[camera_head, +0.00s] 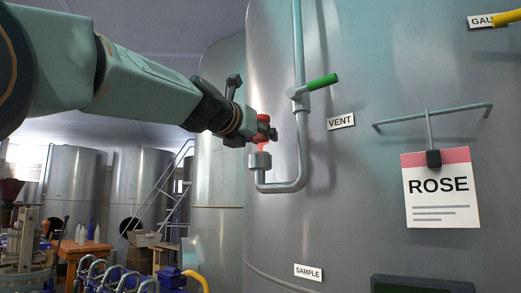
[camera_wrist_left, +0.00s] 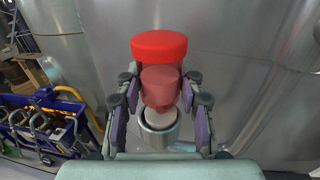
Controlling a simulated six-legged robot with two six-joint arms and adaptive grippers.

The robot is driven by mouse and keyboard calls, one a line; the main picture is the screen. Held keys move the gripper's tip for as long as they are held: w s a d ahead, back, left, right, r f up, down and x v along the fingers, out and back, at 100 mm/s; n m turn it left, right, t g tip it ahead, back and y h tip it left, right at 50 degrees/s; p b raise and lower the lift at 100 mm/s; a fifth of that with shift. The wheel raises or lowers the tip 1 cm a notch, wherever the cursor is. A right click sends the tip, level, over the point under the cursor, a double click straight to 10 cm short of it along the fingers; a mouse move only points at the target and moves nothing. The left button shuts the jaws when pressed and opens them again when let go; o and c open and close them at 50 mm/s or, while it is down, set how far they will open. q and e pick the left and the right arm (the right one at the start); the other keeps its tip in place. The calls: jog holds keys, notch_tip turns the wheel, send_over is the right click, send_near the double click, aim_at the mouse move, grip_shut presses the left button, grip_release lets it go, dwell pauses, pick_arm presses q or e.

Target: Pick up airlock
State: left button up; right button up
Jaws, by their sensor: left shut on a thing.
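The airlock (camera_wrist_left: 159,46) has a bright red cap and a paler, see-through red body above a whitish lower part. In the wrist view my left gripper (camera_wrist_left: 160,97) has its fingers on both sides of the body, shut on it. In the head view the airlock's red cap (camera_head: 263,118) shows at the tip of my left gripper (camera_head: 258,134). It is upright, directly over the grey cup-shaped end (camera_head: 260,161) of the vent pipe. Its lower end meets the cup opening; how deep it sits I cannot tell. My right gripper is out of view.
The vent pipe (camera_head: 285,187) with a green-handled valve (camera_head: 322,82) runs close beside the gripper along the big steel tank (camera_head: 370,60). A ROSE card (camera_head: 440,205) hangs from a bar at right. A blue trolley (camera_wrist_left: 60,105) stands low at left.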

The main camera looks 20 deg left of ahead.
pick_arm(q)
jog(key=shift+w+a, duration=0.1)
jog(key=shift+a, duration=0.05)
jog(key=shift+c, duration=0.9)
